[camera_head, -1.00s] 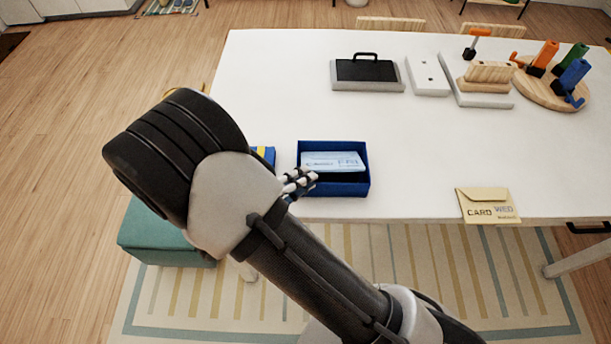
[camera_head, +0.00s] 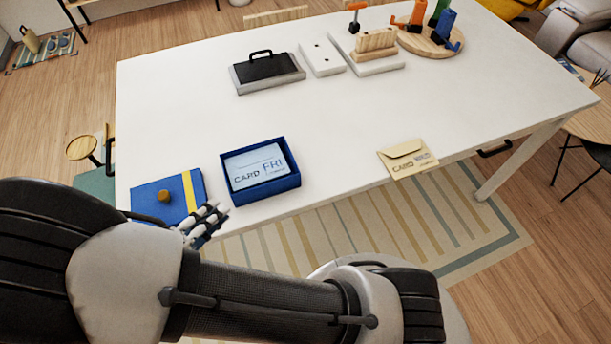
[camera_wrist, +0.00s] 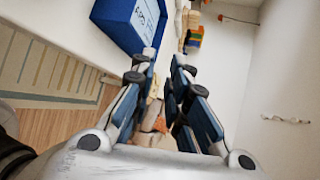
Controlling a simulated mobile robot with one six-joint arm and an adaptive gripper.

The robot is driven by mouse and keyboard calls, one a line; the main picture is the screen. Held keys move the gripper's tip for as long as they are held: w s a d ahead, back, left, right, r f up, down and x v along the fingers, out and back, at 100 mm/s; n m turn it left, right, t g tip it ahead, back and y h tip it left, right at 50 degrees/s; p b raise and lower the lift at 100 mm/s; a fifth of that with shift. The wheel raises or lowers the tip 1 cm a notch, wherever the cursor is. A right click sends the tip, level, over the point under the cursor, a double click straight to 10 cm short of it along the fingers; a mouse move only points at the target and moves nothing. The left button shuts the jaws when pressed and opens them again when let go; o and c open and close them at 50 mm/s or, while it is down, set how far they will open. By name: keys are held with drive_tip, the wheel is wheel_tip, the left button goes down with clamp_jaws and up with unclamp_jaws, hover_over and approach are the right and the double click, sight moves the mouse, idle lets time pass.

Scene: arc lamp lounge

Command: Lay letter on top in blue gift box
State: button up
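The open blue gift box (camera_head: 262,198) stands near the table's front edge; it also shows in the wrist view (camera_wrist: 118,25). A pale blue letter (camera_head: 256,165) printed "CARD FRI" lies inside it. A cream envelope (camera_head: 407,157) printed "CARD WED" lies to the right, at the front edge. A blue lid (camera_head: 150,192) with a yellow stripe and round knob lies left of the box. My gripper (camera_head: 213,218) is at the front edge, between lid and box in the picture. In the wrist view my gripper (camera_wrist: 163,68) is open, with nothing between its fingers.
A black-handled case (camera_head: 268,75), a white plate (camera_head: 322,58) with dots, and a wooden block (camera_head: 376,42) stand at the back. A round wooden board (camera_head: 430,44) holds coloured pieces. The white table's (camera_head: 190,110) middle is clear.

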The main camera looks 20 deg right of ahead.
drive_tip(key=d+r+m+g+y, duration=0.2)
drive_tip(key=d+r+m+g, duration=0.5)
drive_tip(key=d+m, duration=0.4)
drive_tip(key=s+d+r+m+t+y, duration=0.1)
drive_tip(key=s+d+r+m+y, duration=0.3)
drive_tip(key=m, duration=1.1)
drive_tip(key=s+d+r+m+t+y, duration=0.2)
drive_tip(key=s+d+r+m+y, duration=0.2)
drive_tip(key=m, duration=1.1)
drive_tip(key=s+r+y, duration=0.1)
drive_tip(key=s+r, duration=0.2)
drive_tip(key=r, duration=0.1)
drive_tip(key=shift+s+d+r+m+y, duration=0.2)
drive_tip(key=shift+d+m+y, duration=0.1)
drive_tip(key=shift+d+m, duration=0.1)
drive_tip(key=shift+f+b, duration=0.75)
drive_tip(key=shift+f, duration=0.05)
